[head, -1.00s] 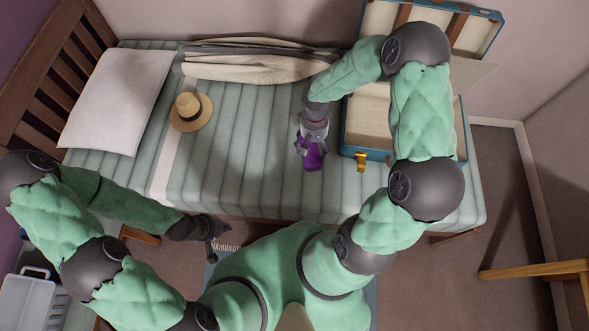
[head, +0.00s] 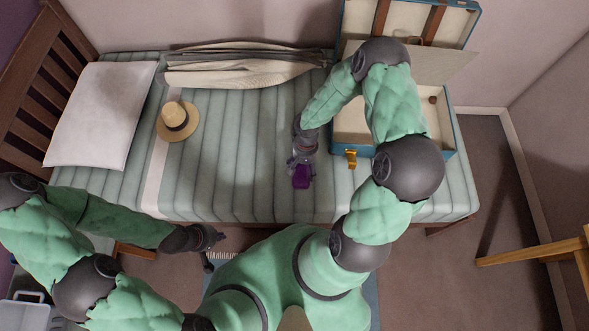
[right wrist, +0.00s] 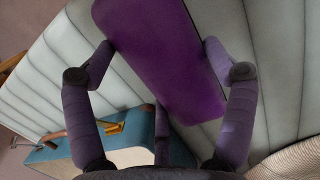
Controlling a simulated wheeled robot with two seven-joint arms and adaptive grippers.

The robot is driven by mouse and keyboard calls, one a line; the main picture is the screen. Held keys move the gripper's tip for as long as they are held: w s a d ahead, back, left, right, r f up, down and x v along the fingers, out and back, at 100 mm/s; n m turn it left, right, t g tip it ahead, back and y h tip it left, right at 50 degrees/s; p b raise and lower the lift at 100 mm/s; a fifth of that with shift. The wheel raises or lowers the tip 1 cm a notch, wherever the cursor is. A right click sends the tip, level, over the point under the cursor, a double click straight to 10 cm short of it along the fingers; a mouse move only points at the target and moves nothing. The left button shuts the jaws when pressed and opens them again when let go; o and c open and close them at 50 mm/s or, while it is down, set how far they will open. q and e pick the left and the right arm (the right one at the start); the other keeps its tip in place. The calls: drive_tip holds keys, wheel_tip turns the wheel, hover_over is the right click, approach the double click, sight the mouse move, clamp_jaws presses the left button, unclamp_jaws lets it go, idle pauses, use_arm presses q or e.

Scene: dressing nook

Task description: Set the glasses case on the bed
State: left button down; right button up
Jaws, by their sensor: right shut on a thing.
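The purple glasses case (head: 302,180) is at the right gripper's fingertips, over the striped bed (head: 235,185) near its front edge. I cannot tell whether the case touches the bed. My left gripper (head: 214,238) is off the bed's front edge, away from the case; its fingers are too small to read.
An open blue suitcase (head: 348,165) with a gold latch (head: 351,159) stands on the bed right of the case. A straw hat (head: 178,121), a white pillow (head: 100,115) and folded cloth (head: 240,68) also lie there. The bed between hat and case is clear.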

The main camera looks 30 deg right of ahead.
drive_tip(key=w+f, duration=0.1)
drive_tip(key=f, duration=0.1)
drive_tip(key=w+a+f+b, duration=0.1)
drive_tip(key=f, duration=0.1)
drive_tip(key=w+f, duration=0.1)
drive_tip(key=w, duration=0.1)
drive_tip(key=shift+w+a+f+b, duration=0.1)
drive_tip(key=shift+a+f+b, duration=0.2)
drive_tip(key=shift+f+b, duration=0.1)
wheel_tip(320, 180, down, 3)
drive_tip(key=shift+f+b, duration=0.1)
drive_tip(key=shift+b, duration=0.5)
drive_tip(key=shift+f, duration=0.1)
drive_tip(key=o, duration=1.1)
drive_tip(key=shift+c, duration=0.2)
